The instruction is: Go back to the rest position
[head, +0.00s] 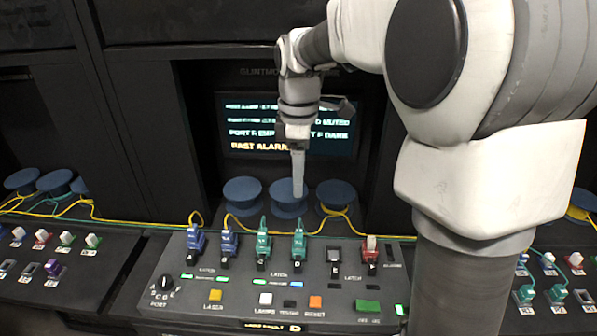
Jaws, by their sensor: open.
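My gripper (298,175) hangs from my arm at the middle of the head view, fingers pointing down. It is in front of the screen, over the middle blue spool, and above the row of connectors. It is open, and I see nothing held in it. From this side the fingers overlap, so the gap between them is hidden. The console (180,268) below carries two blue connectors (195,243), two green connectors (298,243) and a red and white one (371,248), all upright in its row of slots.
Blue spools (243,192) stand behind the connectors, with yellow and green cables running along. A lit screen (240,125) is behind my gripper. The console front has a black knob (163,287) and several coloured buttons (215,295). Similar consoles flank it left (30,285) and right.

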